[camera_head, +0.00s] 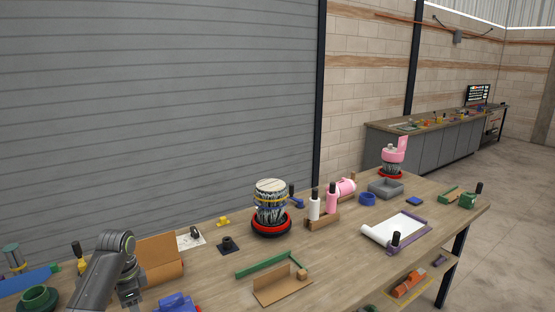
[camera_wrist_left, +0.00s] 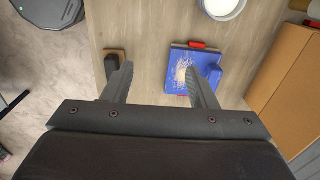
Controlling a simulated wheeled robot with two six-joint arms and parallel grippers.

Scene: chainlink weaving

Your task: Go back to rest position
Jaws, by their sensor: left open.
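My left arm (camera_head: 100,270) enters at the bottom left of the head view, with its gripper end low over the near side of the workbench (camera_head: 215,275). A blue block with red parts and a pale grainy patch (camera_wrist_left: 180,72) is behind and beside the right finger. A small wooden piece with a black top (camera_wrist_left: 112,66) is by the left finger. The fingers seem apart from both. My right gripper is out of view.
A brown box (camera_head: 160,258) stands just right of my left arm. A patterned drum-like piece on a red base (camera_head: 271,205), a green bar (camera_head: 270,264) and a white roll sheet (camera_head: 400,230) lie further right. A white round container (camera_wrist_left: 222,6) tops the wrist view.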

